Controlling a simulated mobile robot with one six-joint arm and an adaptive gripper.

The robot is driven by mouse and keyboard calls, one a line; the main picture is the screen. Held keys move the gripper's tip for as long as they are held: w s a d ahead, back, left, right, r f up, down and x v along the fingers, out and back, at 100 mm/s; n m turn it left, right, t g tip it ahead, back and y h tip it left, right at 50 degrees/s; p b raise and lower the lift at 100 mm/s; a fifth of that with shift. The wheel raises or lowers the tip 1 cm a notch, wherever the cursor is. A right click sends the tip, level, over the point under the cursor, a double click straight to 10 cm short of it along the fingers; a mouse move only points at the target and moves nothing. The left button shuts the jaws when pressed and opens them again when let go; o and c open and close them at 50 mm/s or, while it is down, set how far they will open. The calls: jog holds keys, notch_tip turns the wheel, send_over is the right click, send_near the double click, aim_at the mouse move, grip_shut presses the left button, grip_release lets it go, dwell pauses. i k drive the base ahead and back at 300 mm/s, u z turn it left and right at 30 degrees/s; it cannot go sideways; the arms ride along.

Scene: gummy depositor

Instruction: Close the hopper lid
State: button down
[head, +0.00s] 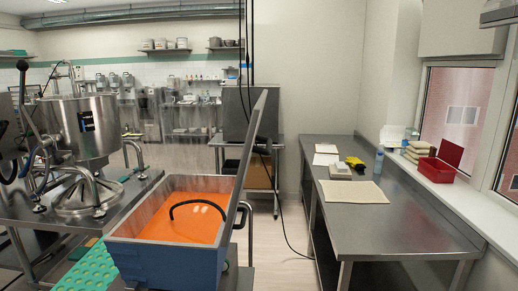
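The hopper (172,262) is a blue-grey open box in the lower middle of the head view. Bright orange material (180,228) shows inside it. The hopper lid (246,152) is a thin grey panel, seen nearly edge-on. It stands raised and slightly tilted along the hopper's right side, so the hopper is open on top. A black curved bar (200,203) shows over the orange; I cannot tell what it is fixed to. My gripper is not in view.
A steel kettle machine (85,128) stands to the left, with a green dimpled mat (92,270) below. A steel table (400,222) with papers runs along the right. Black cables hang behind the lid.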

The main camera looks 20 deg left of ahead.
aim_at(249, 148)
jog(key=u, duration=0.15)
jog(key=i, duration=0.85)
jog(key=u, duration=1.3)
